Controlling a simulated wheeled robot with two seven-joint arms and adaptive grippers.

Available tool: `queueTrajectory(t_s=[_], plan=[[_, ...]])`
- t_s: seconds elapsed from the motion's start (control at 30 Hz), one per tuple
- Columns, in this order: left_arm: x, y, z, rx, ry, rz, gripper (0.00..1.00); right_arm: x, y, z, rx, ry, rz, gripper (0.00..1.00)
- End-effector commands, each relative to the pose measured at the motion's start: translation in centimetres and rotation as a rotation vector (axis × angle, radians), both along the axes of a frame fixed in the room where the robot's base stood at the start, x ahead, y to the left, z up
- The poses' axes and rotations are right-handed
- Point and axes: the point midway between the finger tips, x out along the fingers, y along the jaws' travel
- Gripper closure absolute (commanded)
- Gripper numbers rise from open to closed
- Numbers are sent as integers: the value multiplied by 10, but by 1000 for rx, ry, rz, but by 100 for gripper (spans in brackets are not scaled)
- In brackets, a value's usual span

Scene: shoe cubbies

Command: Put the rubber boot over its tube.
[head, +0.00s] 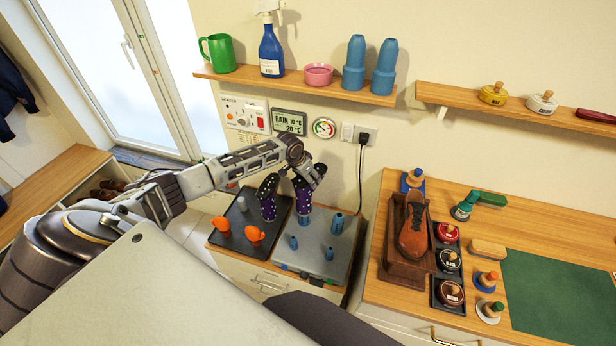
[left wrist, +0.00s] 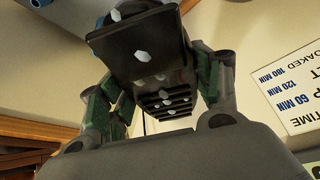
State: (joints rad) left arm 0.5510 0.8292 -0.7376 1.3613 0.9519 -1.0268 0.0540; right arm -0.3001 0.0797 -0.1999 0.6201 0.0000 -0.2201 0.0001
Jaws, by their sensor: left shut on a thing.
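My left gripper (head: 298,168) is shut on a dark purple rubber boot with white dots (head: 303,194), sole up and shaft down. In the left wrist view the dotted, ridged boot (left wrist: 165,97) is between the fingers. Its lower end is just at or above a blue tube (head: 304,219) at the back of the grey drying unit (head: 315,259); whether it touches or surrounds the tube cannot be told. A second purple dotted boot (head: 268,204) stands sole up to the left; what is under it is hidden. My right gripper is not in view.
Several other blue tubes (head: 337,222) stand on the unit. Orange boots (head: 255,234) are on the black tray (head: 228,240) at left. A shelf (head: 300,84) hangs above. A power cable (head: 361,180) runs down the wall. A shoe counter (head: 400,290) is at right.

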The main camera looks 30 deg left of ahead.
Motion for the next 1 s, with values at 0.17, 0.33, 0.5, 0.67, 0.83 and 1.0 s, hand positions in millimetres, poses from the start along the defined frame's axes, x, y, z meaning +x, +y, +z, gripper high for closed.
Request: queueTrajectory(t_s=[0.17,0.33,0.5,0.67,0.83,1.0], plan=[[1,0,-2,0,-2,0,69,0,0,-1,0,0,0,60],[1,0,-5,0,-2,0,69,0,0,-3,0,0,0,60],[1,0,-7,0,-2,0,69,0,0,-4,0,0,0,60],[0,0,-10,0,-2,0,69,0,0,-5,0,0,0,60],[1,0,-12,0,-2,0,69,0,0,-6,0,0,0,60],[1,0,-15,0,-2,0,69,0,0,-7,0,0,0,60]])
